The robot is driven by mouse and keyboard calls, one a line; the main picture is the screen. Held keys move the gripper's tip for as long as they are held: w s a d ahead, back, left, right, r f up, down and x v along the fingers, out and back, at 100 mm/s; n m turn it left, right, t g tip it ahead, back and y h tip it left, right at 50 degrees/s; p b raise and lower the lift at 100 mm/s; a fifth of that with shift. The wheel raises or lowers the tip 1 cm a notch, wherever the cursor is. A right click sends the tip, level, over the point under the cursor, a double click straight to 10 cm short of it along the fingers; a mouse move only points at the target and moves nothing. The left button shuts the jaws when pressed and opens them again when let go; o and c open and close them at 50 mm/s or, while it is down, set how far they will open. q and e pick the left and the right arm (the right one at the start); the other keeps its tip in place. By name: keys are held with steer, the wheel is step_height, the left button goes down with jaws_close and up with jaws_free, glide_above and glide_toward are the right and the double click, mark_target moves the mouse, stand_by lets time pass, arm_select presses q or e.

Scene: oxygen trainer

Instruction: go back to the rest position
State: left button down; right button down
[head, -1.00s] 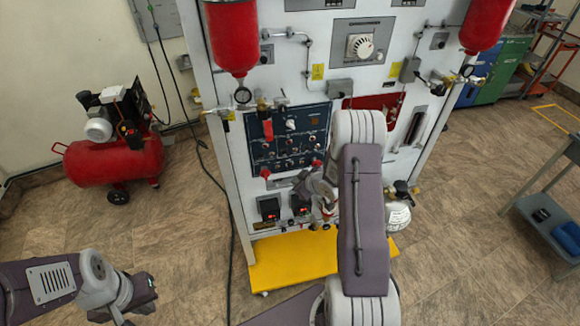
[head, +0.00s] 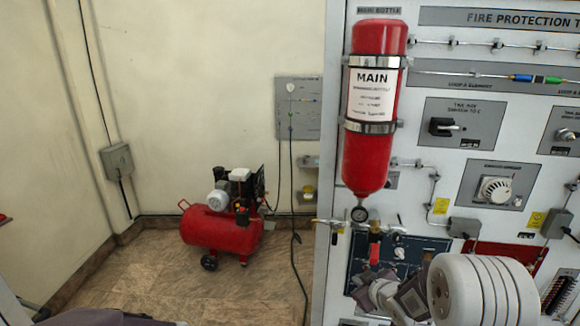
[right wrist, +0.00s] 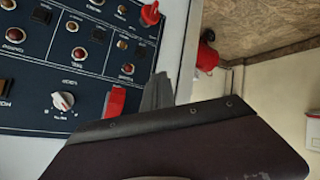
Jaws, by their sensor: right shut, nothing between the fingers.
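My right gripper (head: 380,292) is at the bottom of the head view, in front of the dark blue control panel (head: 362,262). It is shut with nothing held. In the right wrist view its grey fingertips (right wrist: 157,92) show beside a red switch cover (right wrist: 115,101) and the panel's knobs (right wrist: 64,101); I cannot tell whether they touch the panel. My pale, ribbed right arm joint hides part of the panel's right side. My left gripper is out of the head view; only a dark part of me shows at the bottom left.
The white trainer board (head: 340,225) fills the right side, with a red MAIN bottle (head: 375,165) on it. A red compressor (head: 222,229) stands on the floor at left, near a grey wall box (head: 117,160). The floor left of the board looks open.

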steer(key=s+a+f+m+g, duration=0.1)
steer(key=s+m+g, duration=0.1)
steer(key=s, duration=0.7)
steer(key=s+a+f+m+g+h, duration=0.1)
steer(key=s+g, duration=0.3)
steer(key=s, duration=0.5)
steer(key=s+a+f+m+g, duration=0.2)
steer(key=s+m+g, duration=0.1)
steer(key=s, duration=0.6)
steer(key=shift+f+m+g, duration=0.15)
steer(key=shift+m+g, duration=0.15)
steer(key=shift+m, duration=0.2)
stand_by(2.1)
